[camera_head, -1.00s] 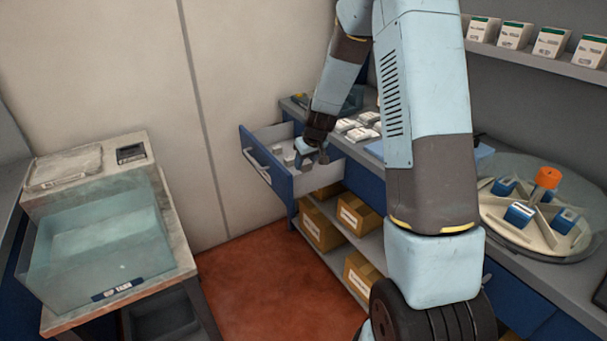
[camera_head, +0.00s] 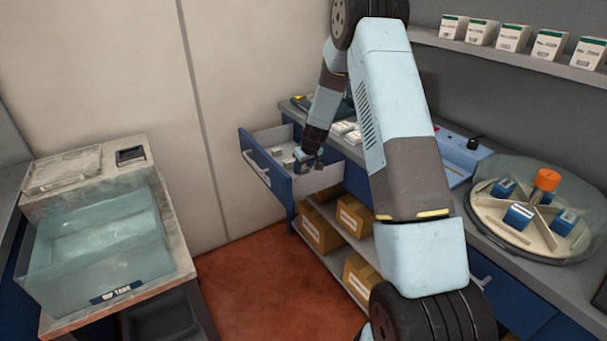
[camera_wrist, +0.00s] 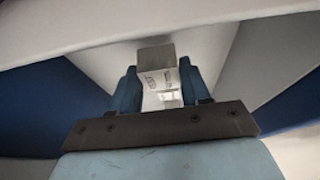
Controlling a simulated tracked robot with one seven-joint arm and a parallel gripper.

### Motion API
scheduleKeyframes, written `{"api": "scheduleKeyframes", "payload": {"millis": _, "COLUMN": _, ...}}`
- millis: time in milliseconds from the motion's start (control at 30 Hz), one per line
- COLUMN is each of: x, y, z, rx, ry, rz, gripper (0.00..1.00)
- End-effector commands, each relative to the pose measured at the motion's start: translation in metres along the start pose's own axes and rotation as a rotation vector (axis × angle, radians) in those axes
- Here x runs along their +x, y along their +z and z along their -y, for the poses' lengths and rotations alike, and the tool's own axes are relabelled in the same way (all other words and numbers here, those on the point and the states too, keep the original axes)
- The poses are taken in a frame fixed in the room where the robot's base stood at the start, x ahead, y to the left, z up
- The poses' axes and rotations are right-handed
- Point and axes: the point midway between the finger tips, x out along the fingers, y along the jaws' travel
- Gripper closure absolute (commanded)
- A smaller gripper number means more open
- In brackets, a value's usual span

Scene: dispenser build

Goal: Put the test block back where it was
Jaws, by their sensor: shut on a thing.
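My gripper (camera_wrist: 158,88) is shut on a small grey block (camera_wrist: 157,60) with faint markings on its face, which I take to be the test block. In the head view, my gripper (camera_head: 305,160) is over the open drawer (camera_head: 267,176), at its right part near the side wall.
White packs (camera_head: 344,128) lie on the counter behind the drawer. A round carousel (camera_head: 490,226) with blue holders and an orange knob stands at right, near a blue device (camera_head: 463,150). Cardboard boxes (camera_head: 318,230) sit below. A clear-walled bin (camera_head: 95,245) stands at left.

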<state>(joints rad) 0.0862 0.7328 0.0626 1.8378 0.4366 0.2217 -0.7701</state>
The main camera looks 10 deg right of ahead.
Motion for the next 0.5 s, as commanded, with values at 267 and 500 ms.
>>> {"api": "scheduleKeyframes", "payload": {"millis": 267, "x": 0.028, "y": 0.011, "z": -0.001, "rx": 0.002, "ry": 0.000, "rz": 0.000, "gripper": 1.00}}
{"api": "scheduleKeyframes", "payload": {"millis": 500, "x": 0.028, "y": 0.011, "z": 0.000, "rx": 0.001, "ry": 0.000, "rz": -0.001, "gripper": 1.00}}
